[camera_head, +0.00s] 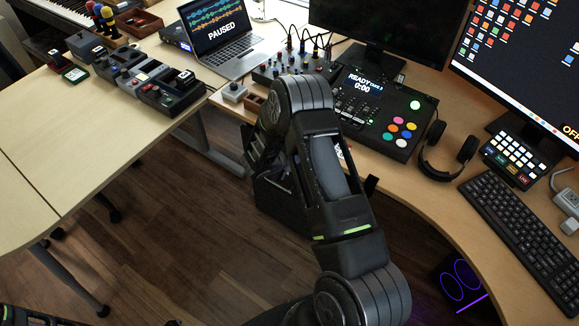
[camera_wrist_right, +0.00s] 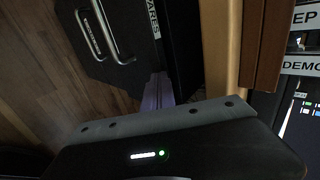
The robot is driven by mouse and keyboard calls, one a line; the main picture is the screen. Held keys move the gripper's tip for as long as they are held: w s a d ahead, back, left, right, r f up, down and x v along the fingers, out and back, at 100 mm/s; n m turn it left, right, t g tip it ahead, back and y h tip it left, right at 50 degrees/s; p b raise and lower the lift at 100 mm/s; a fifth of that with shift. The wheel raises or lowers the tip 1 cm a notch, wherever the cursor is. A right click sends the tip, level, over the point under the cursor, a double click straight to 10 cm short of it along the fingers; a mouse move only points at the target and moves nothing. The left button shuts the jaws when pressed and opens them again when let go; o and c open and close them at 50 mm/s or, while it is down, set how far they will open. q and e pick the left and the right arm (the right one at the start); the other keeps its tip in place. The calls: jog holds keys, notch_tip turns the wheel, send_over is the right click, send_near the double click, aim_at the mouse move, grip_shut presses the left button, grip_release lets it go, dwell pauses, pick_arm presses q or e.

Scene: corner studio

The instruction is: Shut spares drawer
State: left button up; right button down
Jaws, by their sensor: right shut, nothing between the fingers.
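The spares drawer (camera_wrist_right: 135,66) shows in the right wrist view as a black front with a metal bar handle and a white label ending in "ARES". A second bar handle with its own label sits left of it. How far the drawer stands out is unclear. My right gripper (camera_wrist_right: 158,78) is shut and empty, its fingertips close to the drawer front; whether they touch is unclear. In the head view the right gripper (camera_head: 255,157) is below the desk's front edge, largely hidden by my arm. A black box shape (camera_head: 279,205) shows beneath it. My left gripper is out of view.
The curved wooden desk (camera_head: 408,188) holds a laptop (camera_head: 222,35), a pad controller (camera_head: 382,110), headphones (camera_head: 448,147) and a keyboard (camera_head: 525,235). Pedals (camera_head: 160,85) stand on the left table (camera_head: 60,140). Dark wood floor (camera_head: 170,230) is open between them.

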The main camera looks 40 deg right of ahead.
jog(key=shift+w+d, duration=0.15)
jog(key=shift+d, duration=0.35)
jog(key=shift+w+d, duration=0.15)
jog(key=shift+d, duration=0.35)
jog(key=shift+a, duration=0.1)
jog(key=a+f+v, duration=0.2)
jog(key=v, duration=1.1)
jog(key=shift+s, duration=0.25)
jog(key=shift+d, duration=0.1)
